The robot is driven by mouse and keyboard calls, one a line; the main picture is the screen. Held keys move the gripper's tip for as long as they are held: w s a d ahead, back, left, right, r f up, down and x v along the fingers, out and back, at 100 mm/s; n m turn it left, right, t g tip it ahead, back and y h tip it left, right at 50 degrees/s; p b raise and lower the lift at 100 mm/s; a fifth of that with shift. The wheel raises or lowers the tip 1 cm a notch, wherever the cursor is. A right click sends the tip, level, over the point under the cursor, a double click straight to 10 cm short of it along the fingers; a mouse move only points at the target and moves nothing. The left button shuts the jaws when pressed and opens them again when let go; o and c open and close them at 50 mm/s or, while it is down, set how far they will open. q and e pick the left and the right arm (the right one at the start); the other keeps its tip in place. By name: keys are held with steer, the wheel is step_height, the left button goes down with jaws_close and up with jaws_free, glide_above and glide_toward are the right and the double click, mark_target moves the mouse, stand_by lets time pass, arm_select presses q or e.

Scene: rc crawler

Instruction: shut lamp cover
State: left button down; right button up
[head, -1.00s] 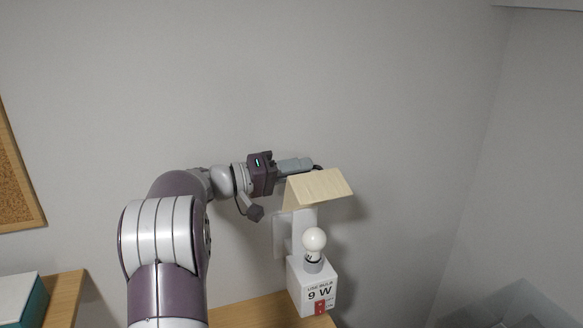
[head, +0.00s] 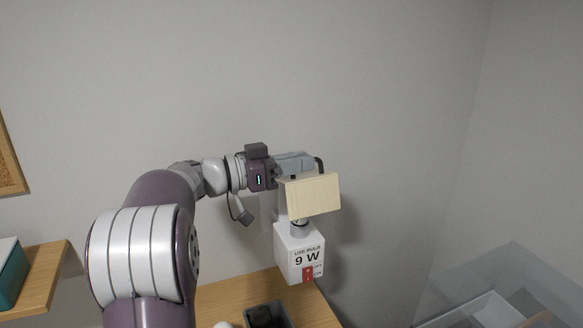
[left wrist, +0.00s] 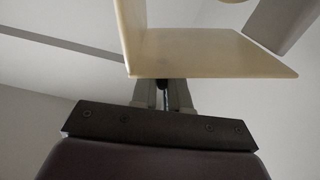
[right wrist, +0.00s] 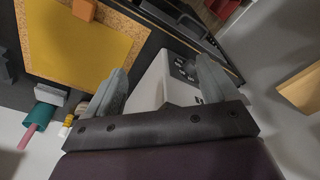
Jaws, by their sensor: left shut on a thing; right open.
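The cream lamp cover (head: 314,197) is tilted down in front of the bulb in the head view. It also shows in the left wrist view (left wrist: 205,55) as two joined panels. The white lamp base (head: 289,258) reads "USE BULB 9 W". The socket (head: 299,223) shows just below the cover, and the bulb is hidden there. My left gripper (head: 316,165) is at the cover's upper edge, shut on a small dark part at its edge; the fingers partly hide this part. My right gripper (right wrist: 163,85) is open, seen only in its wrist view.
A wooden shelf (head: 235,297) lies below the lamp, with a dark grey bin (head: 282,311) at the bottom. A teal and white box (head: 12,272) stands at left. In the right wrist view, a whitish object (right wrist: 150,80) lies beyond the open fingers.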

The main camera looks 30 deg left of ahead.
mark_target(302, 178)
arm_select(q)
steer(key=shift+s+d+f+m+b, duration=0.2)
steer(key=shift+f+m+b, duration=0.25)
steer(key=shift+m+b, duration=0.25)
steer(key=shift+s+d+f+m+b, duration=0.1)
steer(key=shift+d+f+m+b, duration=0.05)
steer(key=shift+f+m+b, duration=0.45)
steer(key=shift+s+d+f+m+b, duration=0.1)
steer(key=shift+d+f+m+b, duration=0.15)
steer(key=shift+m+b, duration=0.45)
steer(key=c, duration=1.4)
jaws_free()
steer(key=shift+o, duration=1)
steer(key=shift+w+f, duration=0.15)
steer(key=shift+w, duration=0.05)
steer(key=shift+w+d, duration=0.15)
steer(key=shift+w, duration=0.1)
steer(key=b+v, duration=0.3)
steer(key=v, duration=0.9)
steer(key=shift+s+a, duration=0.2)
steer(key=shift+s, duration=0.05)
